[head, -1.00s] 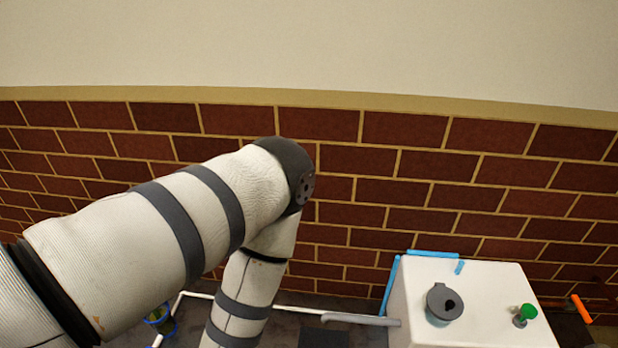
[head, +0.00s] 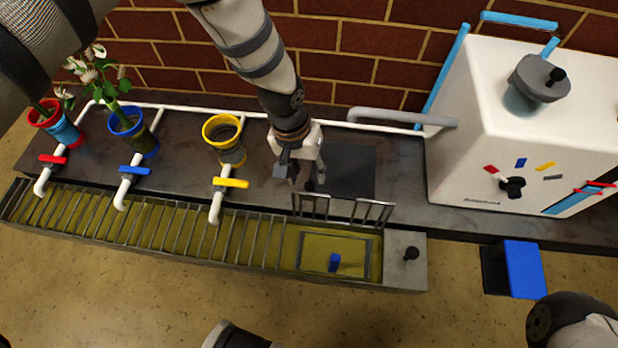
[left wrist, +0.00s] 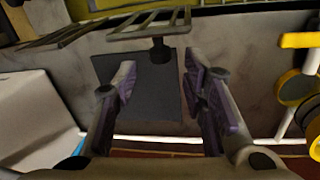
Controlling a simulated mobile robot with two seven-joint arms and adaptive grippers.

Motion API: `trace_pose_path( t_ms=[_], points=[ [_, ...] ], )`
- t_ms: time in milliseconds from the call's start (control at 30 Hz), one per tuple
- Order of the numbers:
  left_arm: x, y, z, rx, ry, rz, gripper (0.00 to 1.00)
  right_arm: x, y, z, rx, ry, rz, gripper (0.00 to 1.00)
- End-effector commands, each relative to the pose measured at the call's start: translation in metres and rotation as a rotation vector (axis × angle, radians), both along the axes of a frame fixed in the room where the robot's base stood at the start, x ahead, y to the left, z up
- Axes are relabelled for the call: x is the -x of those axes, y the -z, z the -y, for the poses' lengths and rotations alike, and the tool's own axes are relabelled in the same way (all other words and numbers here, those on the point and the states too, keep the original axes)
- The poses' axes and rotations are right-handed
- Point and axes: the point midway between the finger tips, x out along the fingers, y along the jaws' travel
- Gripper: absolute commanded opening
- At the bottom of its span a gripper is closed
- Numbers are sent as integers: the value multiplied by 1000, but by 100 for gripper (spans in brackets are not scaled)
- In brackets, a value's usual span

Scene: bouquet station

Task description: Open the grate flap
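The grate flap (head: 345,222) is a short section of metal bars. It stands raised at the rear edge of the trough, and the rectangular opening in front of it is uncovered. Its black knob (left wrist: 160,50) shows in the left wrist view, below the bars of the flap (left wrist: 150,30). My left gripper (head: 298,180) is behind the flap, near its left end. In the left wrist view its two fingers are spread with nothing between them, and the knob lies just beyond the fingertips. My right gripper is not in view.
A blue block (head: 334,262) shows in the opening. The fixed grate (head: 150,222) runs left, under taps with red, blue and yellow (head: 231,183) handles. Pots stand behind. A white machine (head: 470,130) is at right, and a dark square plate (head: 350,170) lies behind the flap.

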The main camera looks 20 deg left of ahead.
Motion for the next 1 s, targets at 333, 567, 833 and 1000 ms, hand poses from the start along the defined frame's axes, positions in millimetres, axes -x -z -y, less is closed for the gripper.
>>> trace_pose_path(
  t_ms=[333, 567, 833, 1000],
  points=[
    [0, 33, 6, 1, 0, 0, 39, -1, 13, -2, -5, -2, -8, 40],
    [0, 32, 6, 0, 0, 0, 23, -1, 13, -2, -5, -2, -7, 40],
    [0, 32, 5, 0, 0, 0, 0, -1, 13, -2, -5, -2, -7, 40],
    [9, 26, 7, -1, 0, -2, 0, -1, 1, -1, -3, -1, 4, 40]
  ],
)
